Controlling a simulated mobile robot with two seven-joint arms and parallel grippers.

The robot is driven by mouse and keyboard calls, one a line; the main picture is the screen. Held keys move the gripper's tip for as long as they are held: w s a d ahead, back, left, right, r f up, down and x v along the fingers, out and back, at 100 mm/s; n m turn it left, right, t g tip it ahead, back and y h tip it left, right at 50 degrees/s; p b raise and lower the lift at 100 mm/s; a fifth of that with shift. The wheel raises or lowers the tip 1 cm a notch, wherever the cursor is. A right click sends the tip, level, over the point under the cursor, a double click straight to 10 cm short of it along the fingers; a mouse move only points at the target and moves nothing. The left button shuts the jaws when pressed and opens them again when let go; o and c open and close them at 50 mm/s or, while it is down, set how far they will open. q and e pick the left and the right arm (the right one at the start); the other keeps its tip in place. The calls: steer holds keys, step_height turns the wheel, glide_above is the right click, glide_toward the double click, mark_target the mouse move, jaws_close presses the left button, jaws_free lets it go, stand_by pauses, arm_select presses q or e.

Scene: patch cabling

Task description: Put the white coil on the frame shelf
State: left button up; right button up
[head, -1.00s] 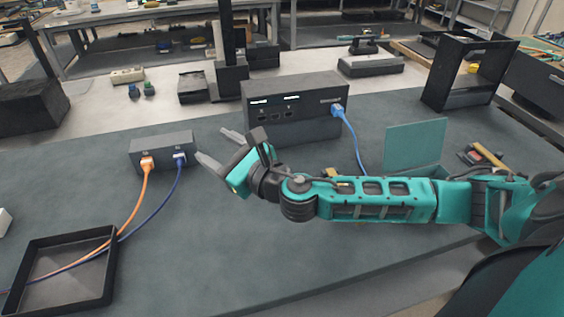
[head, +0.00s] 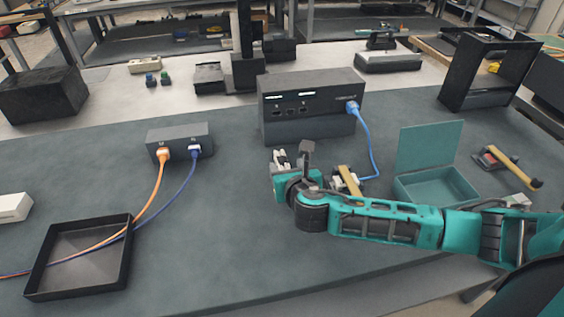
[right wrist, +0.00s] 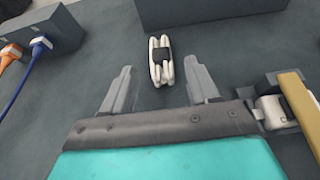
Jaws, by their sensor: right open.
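The white coil (right wrist: 161,60) lies on the dark table in the right wrist view, a white loop bundle with a black band around its middle. My right gripper (right wrist: 160,82) is open, its fingers on either side of the line to the coil; the coil sits just beyond and between the fingertips, not gripped. In the head view my right gripper (head: 283,160) is low in front of the black switch box, and I cannot clearly separate the coil from the fingers there. The black frame shelf (head: 448,82) stands at the back right. My left gripper is not in view.
The black switch box (head: 310,128) with a blue cable (head: 369,150) stands just behind the gripper. A yellow-handled tool (right wrist: 299,105) lies close on the gripper's right. An open teal box (head: 432,188), a small patch box (head: 181,136) and a black tray (head: 40,278) are also on the table.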

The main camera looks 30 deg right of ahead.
mark_target(283, 163)
steer(key=shift+f+x, duration=0.15)
steer(key=shift+x, duration=1.25)
steer(key=shift+f+x, duration=0.15)
steer(key=shift+x, duration=1.2)
steer(key=shift+s, duration=0.1)
jaws_close()
